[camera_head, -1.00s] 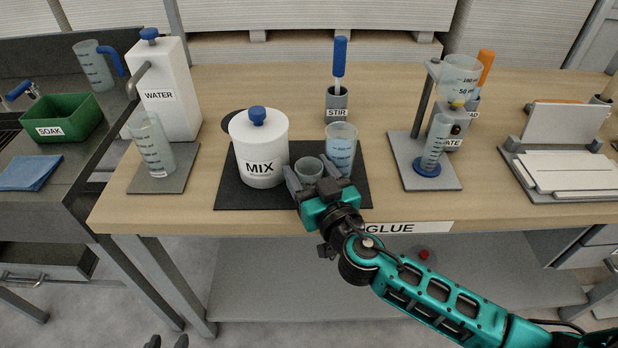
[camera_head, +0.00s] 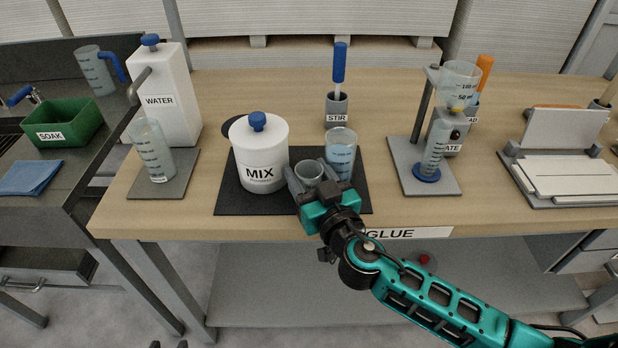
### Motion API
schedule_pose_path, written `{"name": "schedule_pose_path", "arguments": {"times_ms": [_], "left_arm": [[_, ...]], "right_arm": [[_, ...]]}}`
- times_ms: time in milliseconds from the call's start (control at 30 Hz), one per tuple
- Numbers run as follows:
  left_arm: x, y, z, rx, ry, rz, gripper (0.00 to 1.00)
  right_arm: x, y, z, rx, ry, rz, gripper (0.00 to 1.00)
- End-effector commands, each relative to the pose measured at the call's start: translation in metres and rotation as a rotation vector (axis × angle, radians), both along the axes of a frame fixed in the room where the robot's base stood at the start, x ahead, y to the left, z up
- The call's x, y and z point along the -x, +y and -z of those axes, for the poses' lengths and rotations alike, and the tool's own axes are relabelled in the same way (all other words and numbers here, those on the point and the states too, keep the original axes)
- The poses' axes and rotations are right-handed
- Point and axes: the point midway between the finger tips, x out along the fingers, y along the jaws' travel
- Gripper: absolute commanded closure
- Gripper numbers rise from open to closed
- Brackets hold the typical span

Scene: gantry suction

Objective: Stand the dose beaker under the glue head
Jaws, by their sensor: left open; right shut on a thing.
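My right gripper (camera_head: 310,184) is shut on a small grey cup (camera_head: 308,170) at the front of the black mat. I cannot tell whether the cup touches the mat. A clear beaker with blue liquid (camera_head: 341,150) stands just right of it. At the right, a stand (camera_head: 408,152) carries a graduated hopper (camera_head: 460,82) with a yellow valve, which looks like the glue head. A tall graduated cylinder with a blue foot (camera_head: 435,150) stands on its grey plate below the hopper. Which vessel is the dose beaker is not labelled. My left gripper (camera_head: 167,344) shows only its open tips at the bottom edge.
A white MIX pot (camera_head: 259,155) stands on the mat (camera_head: 235,200), left of the cup. The STIR holder (camera_head: 337,108) is behind. A WATER dispenser (camera_head: 165,95) with a beaker (camera_head: 152,150) stands left. White boards (camera_head: 570,175) lie right. The wood between mat and stand is clear.

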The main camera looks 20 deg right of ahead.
Motion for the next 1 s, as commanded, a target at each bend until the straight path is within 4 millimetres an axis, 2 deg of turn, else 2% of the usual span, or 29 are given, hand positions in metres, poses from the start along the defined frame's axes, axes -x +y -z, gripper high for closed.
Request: {"name": "schedule_pose_path", "arguments": {"times_ms": [167, 433, 700, 833, 1000], "left_arm": [[0.001, 0.0, -0.011, 0.0, 0.002, -0.001, 0.57], [0.001, 0.001, -0.032, 0.0, 0.002, -0.001, 0.57], [0.0, 0.0, -0.034, 0.0, -0.001, -0.001, 0.57], [0.0, 0.0, -0.034, 0.0, -0.001, -0.001, 0.57], [0.0, 0.0, -0.034, 0.0, 0.0, -0.001, 0.57]], "right_arm": [[0.0, 0.0, -0.027, -0.004, -0.003, 0.0, 0.83], [0.0, 0.0, -0.09, -0.006, -0.005, -0.001, 0.83], [0.0, 0.0, -0.153, -0.004, -0.008, 0.0, 0.83], [0.0, 0.0, -0.175, -0.005, -0.006, -0.001, 0.83], [0.001, -0.001, -0.188, -0.004, -0.001, 0.001, 0.83]]}}
